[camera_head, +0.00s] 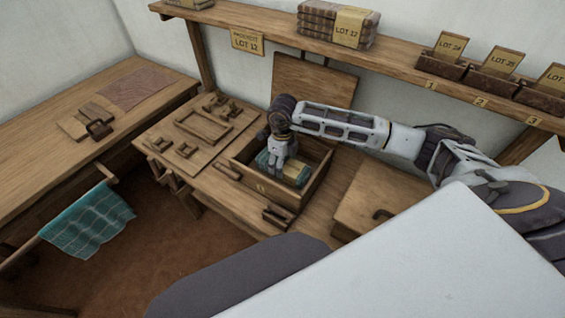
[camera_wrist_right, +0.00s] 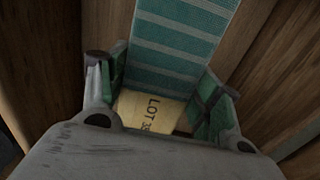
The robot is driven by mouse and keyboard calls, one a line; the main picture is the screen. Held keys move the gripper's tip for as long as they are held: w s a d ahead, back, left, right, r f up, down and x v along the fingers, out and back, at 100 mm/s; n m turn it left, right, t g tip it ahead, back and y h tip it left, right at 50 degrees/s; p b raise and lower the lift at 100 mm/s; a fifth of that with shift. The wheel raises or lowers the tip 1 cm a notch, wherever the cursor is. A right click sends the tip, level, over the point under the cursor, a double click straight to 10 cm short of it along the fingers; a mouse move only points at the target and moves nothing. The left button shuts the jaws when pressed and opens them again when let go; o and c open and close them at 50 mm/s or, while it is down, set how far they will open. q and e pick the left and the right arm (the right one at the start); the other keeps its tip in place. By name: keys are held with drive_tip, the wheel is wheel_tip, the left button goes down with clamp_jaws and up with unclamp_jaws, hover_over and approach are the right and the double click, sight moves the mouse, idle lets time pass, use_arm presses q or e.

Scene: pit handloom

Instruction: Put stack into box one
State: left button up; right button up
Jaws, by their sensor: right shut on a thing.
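The stack (camera_head: 297,173), teal with pale stripes, is inside the open wooden box (camera_head: 292,203), whose lid (camera_head: 312,88) stands raised behind it. A small yellow mark shows on the box front, too small to read surely. In the right wrist view the stack (camera_wrist_right: 178,45) has a cream label reading "LOT 3" and a further unclear character. My right gripper (camera_head: 279,164) reaches down into the box and is shut on the stack, with a finger on each side (camera_wrist_right: 160,88). I cannot tell whether the stack touches the box floor. My left gripper is not in view.
A closed wooden box (camera_head: 385,190) stands right of the open one. A board with wooden frames and small parts (camera_head: 203,127) lies left. A shelf (camera_head: 390,66) above holds bundles (camera_head: 318,22) and numbered card holders. A teal cloth (camera_head: 88,222) hangs at lower left.

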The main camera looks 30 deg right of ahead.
drive_tip(key=shift+f, duration=0.1)
drive_tip(key=o, duration=1.1)
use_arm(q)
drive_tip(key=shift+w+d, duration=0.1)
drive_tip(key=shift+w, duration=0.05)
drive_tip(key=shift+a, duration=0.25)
use_arm(e)
drive_tip(key=shift+w+r, duration=0.1)
drive_tip(key=shift+r, duration=0.55)
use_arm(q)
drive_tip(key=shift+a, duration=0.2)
use_arm(e)
wheel_tip(320, 180, up, 11)
